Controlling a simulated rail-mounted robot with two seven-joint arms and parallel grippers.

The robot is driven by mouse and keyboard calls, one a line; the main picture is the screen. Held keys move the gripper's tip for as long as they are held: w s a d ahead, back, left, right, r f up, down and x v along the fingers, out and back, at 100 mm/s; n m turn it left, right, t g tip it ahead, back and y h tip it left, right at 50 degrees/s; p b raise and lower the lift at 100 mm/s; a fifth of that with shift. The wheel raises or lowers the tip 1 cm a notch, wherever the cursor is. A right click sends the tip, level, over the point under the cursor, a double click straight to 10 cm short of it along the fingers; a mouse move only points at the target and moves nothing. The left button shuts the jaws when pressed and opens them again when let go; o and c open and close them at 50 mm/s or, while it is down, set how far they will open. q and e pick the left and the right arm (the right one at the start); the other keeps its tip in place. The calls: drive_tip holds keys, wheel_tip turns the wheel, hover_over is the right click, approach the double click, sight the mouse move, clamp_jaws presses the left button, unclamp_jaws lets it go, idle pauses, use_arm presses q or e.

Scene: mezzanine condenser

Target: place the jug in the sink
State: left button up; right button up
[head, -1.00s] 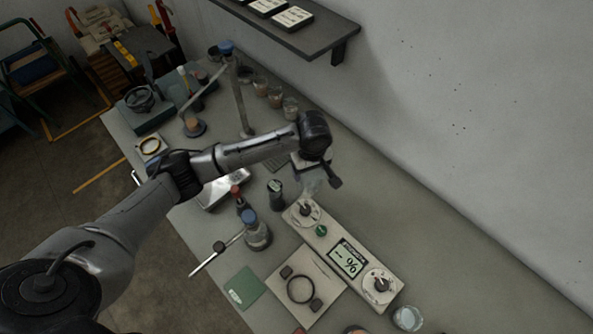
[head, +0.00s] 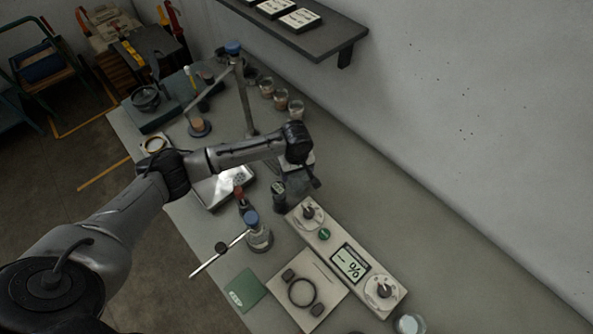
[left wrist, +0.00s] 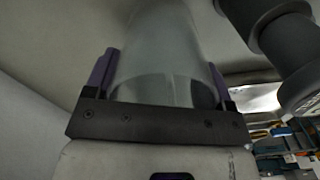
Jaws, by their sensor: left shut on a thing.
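The jug (left wrist: 160,55) is a clear, greyish vessel in the left wrist view, held between the purple fingers of my left gripper (left wrist: 160,90). In the head view my left gripper (head: 299,172) is over the bench, and the jug is mostly hidden or too faint to make out below it. A shiny steel rectangle that looks like the sink (head: 222,188) is set in the bench to the left of my gripper, partly behind my forearm. My right gripper is not in view.
A control panel (head: 348,262) lies nearer. A clamp stand (head: 244,95) and several glass jars stand behind. A wall shelf (head: 330,38) is above.

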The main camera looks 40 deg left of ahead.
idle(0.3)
use_arm(q)
drive_tip(key=o, duration=0.9)
drive_tip(key=shift+f, duration=0.15)
wheel_tip(320, 180, up, 11)
drive_tip(key=shift+r+p, duration=0.15)
drive_tip(key=shift+p, duration=0.35)
drive_tip(key=shift+r, duration=0.3)
drive_tip(key=shift+c, duration=0.6)
drive_tip(key=shift+r, duration=0.2)
drive_tip(key=shift+c, duration=1.4)
drive_tip(key=c, duration=1)
